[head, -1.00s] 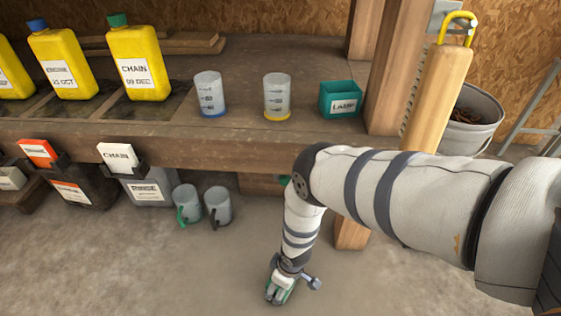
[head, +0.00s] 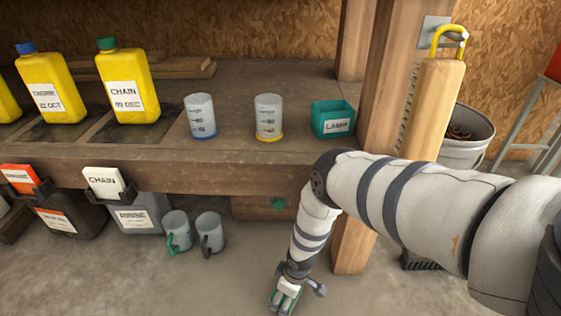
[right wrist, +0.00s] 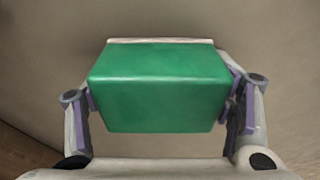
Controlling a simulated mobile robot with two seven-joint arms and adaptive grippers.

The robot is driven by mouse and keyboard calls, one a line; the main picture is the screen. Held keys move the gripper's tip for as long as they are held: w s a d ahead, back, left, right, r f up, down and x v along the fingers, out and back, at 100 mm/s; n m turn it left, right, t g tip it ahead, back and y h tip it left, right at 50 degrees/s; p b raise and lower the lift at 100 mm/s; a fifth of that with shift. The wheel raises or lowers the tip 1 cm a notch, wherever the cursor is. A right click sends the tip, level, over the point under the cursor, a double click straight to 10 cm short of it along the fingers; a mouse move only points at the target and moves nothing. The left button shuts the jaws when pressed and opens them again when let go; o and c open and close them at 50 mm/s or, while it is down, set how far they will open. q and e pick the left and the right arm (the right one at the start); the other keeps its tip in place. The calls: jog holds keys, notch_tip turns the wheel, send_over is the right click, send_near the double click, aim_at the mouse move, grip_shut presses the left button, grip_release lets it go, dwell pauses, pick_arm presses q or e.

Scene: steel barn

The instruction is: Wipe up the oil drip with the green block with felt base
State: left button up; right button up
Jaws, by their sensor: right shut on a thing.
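My right gripper (head: 285,298) is low at the bottom edge of the head view, in front of the bench. In the right wrist view it is shut on the green block (right wrist: 158,90), with one finger against each side. A thin pale edge, possibly the felt, shows along the block's far side. The block shows only in small part in the head view. Blurred brown-grey ground lies beyond it in the wrist view; I cannot tell if they touch. I cannot make out the oil drip in either view. My left gripper is not in view.
The wooden bench (head: 270,188) carries yellow bottles (head: 128,85), two measuring cups (head: 201,115) (head: 269,116) and a teal box (head: 333,118). Two mugs (head: 177,230) (head: 209,232) stand on the floor. A wooden post (head: 353,245) is beside my right arm. Floor at lower left is open.

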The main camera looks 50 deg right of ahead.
jog(key=shift+s+a+r+p, duration=0.1)
jog(key=shift+s+a+p, duration=0.75)
jog(key=shift+a+p, duration=0.15)
jog(key=shift+s+a, duration=0.5)
jog(key=shift+a, duration=0.05)
jog(key=shift+s+a+p, duration=0.9)
jog(key=shift+a+p, duration=0.15)
jog(key=shift+s+a+p, duration=0.65)
jog(key=shift+s+a, duration=0.6)
jog(key=shift+a, duration=0.3)
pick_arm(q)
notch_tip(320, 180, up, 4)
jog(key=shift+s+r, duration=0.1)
pick_arm(e)
jog(key=shift+s+a+f, duration=0.25)
jog(key=shift+s, duration=0.1)
